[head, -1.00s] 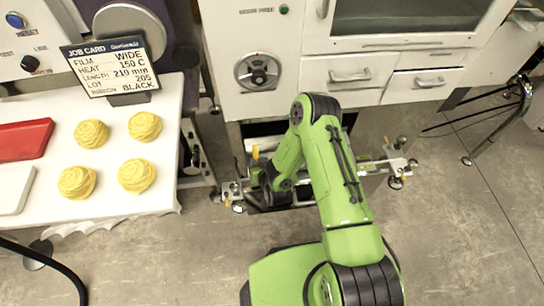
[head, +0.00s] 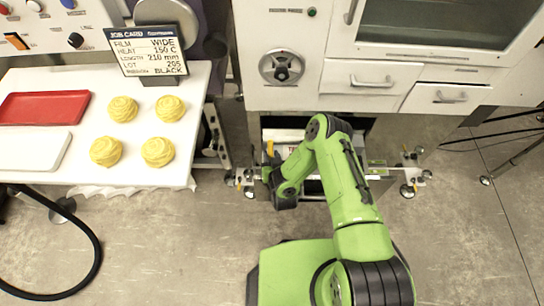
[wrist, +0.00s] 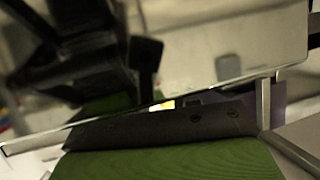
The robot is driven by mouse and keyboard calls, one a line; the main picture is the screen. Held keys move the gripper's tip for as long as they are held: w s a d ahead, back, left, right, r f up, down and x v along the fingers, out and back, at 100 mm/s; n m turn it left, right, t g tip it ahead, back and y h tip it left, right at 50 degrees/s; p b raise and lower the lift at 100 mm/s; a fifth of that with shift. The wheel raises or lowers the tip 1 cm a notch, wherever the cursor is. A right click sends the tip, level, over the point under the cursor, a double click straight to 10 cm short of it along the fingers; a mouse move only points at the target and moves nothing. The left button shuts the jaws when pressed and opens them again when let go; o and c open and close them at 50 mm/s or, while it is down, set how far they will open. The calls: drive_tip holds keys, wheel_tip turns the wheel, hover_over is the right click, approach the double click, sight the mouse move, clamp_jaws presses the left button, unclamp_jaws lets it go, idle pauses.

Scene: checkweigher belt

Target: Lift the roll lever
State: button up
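My gripper (head: 284,196) shows as a small dark shape at the end of my green arm in the head view. It hangs over a low metal frame below the machine's white front; its fingers are too small to make out. A small orange-yellow upright piece (head: 269,149) stands just behind and left of it on that frame; I cannot tell whether this is the roll lever. The wrist view is dark and blurred. It shows a pale panel with a bright edge across it and no lever I can identify.
A white table (head: 195,100) at left holds several yellow rolls, a red tray (head: 45,108), a white tray (head: 35,150) and a job card (head: 150,52). The machine front has a round dial (head: 281,67) and drawers (head: 360,76). A black hose (head: 95,240) lies on open floor.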

drive_tip(key=p+v, duration=1.2)
drive_tip(key=v, duration=0.3)
drive_tip(key=shift+s+r, duration=0.25)
drive_tip(key=shift+o, duration=0.3)
